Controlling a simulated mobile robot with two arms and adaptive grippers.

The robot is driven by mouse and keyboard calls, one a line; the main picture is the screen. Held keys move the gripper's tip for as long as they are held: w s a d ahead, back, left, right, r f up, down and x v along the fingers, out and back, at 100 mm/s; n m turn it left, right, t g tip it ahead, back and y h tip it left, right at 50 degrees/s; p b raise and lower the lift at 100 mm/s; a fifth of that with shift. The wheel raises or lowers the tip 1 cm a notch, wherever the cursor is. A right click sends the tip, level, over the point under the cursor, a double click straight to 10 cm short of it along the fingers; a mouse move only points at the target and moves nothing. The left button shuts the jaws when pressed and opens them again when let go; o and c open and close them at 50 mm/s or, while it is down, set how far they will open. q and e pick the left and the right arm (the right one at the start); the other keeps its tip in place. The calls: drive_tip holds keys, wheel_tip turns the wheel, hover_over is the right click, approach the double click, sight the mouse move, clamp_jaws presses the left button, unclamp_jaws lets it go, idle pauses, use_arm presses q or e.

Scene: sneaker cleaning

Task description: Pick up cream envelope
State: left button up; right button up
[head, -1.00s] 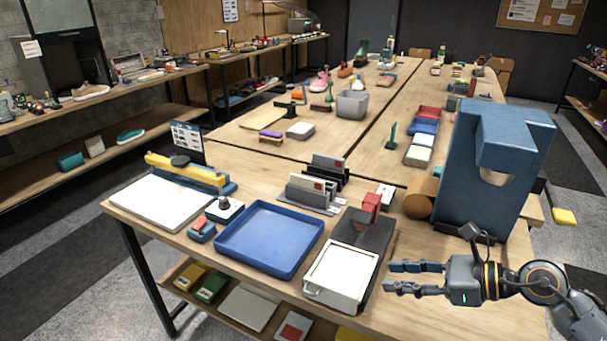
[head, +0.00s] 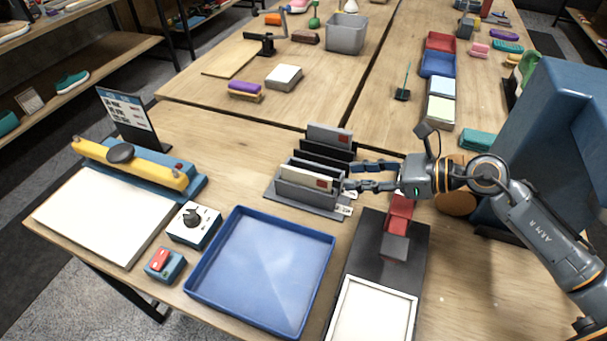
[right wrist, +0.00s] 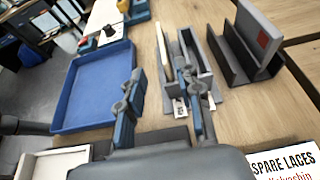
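The cream envelope (head: 300,176), with a red stamp at its right end, stands upright in the front slot of a grey sorter (head: 291,194) in the head view. In the right wrist view it seems to be the pale upright strip (right wrist: 162,46) at the sorter. My right gripper (head: 350,176) is at the right end of the sorter, its fingers apart with nothing between them. In the right wrist view the two fingers (right wrist: 160,82) are spread and point toward the sorter. Whether a finger touches the sorter cannot be told. My left gripper is not in view.
A greyish envelope (head: 329,135) with a red stamp stands in a dark rack (head: 327,150) behind. A blue tray (head: 262,270) lies in front. A black device with a red part (head: 398,225) and a large blue machine (head: 560,150) stand to the right.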

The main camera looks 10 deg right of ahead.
sight(316, 175)
drive_tip(key=p+x, duration=0.1)
drive_tip(key=x, duration=0.4)
drive_tip(key=shift+w+a+f, duration=0.1)
drive_tip(key=shift+w+a, duration=0.1)
drive_tip(key=shift+a, duration=0.15)
drive_tip(key=shift+w+a+f, duration=0.1)
drive_tip(key=shift+a, duration=0.05)
drive_tip(key=p+x, duration=0.2)
drive_tip(key=x, duration=0.2)
drive_tip(key=shift+w, duration=0.25)
drive_tip(key=shift+w+a+f, duration=0.15)
drive_tip(key=shift+a+f, duration=0.05)
drive_tip(key=shift+f, duration=0.15)
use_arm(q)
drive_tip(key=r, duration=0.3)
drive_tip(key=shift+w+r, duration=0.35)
use_arm(e)
clamp_jaws()
